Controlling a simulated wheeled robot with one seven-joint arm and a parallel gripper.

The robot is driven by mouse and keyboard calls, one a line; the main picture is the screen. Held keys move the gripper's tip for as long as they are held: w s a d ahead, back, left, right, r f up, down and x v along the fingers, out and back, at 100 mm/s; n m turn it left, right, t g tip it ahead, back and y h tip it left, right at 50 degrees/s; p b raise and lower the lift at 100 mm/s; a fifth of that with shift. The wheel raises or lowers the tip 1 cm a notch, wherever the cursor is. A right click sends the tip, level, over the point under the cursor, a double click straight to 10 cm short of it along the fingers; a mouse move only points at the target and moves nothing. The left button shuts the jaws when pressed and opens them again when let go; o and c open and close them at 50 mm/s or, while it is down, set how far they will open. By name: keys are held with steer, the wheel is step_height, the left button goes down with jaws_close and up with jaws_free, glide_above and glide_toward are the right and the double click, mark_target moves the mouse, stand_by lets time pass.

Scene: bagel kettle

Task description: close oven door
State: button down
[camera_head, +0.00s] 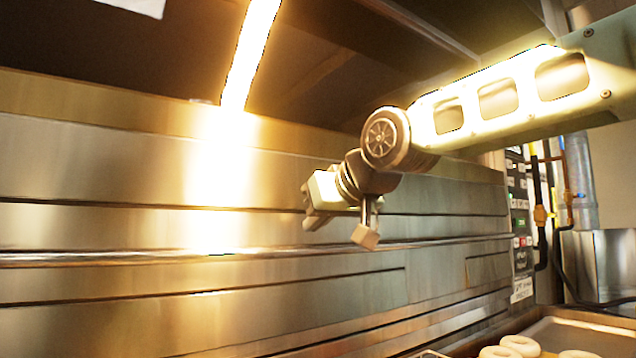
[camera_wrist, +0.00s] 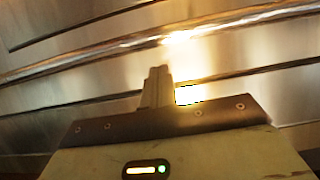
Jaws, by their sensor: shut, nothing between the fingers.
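The oven front (camera_head: 110,165) is a wide wall of brushed steel with long horizontal seams and a bright ledge or bar across it. I cannot tell which panel is the door, nor whether it stands open. My gripper (camera_head: 308,222) is in front of the steel, near the middle of the head view, pointing down and left. In the wrist view my gripper (camera_wrist: 157,75) has its fingers together, with nothing between them. The steel oven front (camera_wrist: 70,95) fills the view beyond the fingers, with a bright bar crossing above the fingertips. Contact with it cannot be told.
A tray (camera_head: 575,322) with several pale bagels (camera_head: 520,345) lies at the lower right. A control panel (camera_head: 521,225) with buttons is at the oven's right end, beside dark pipes (camera_head: 543,210). A dark hood (camera_head: 330,70) with a bright light strip (camera_head: 250,50) hangs above.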

steer(key=r+v, duration=0.1)
steer(key=v, duration=0.9)
steer(key=shift+r+b, duration=0.35)
steer(key=shift+r, duration=0.15)
steer(key=s+a+f+g+h+p, duration=0.1)
steer(key=s+f+g+p, duration=0.2)
steer(key=f, duration=0.7)
steer(key=s+f+g+h+p, duration=0.25)
steer(key=s+f, duration=0.35)
steer(key=f, duration=0.5)
steer(key=s+d+f+g+h+p, duration=0.1)
steer(key=s+d+f+g, duration=0.1)
steer(key=s+d+f, duration=0.2)
steer(key=s+d+f+n+g+h+p, duration=0.1)
steer(key=s+d+f+g, duration=0.2)
steer(key=s+f, duration=0.7)
steer(key=shift+s+d+h+p, duration=0.4)
steer(key=shift+s+d, duration=0.4)
steer(key=shift+s, duration=0.2)
steer(key=shift+f, duration=0.1)
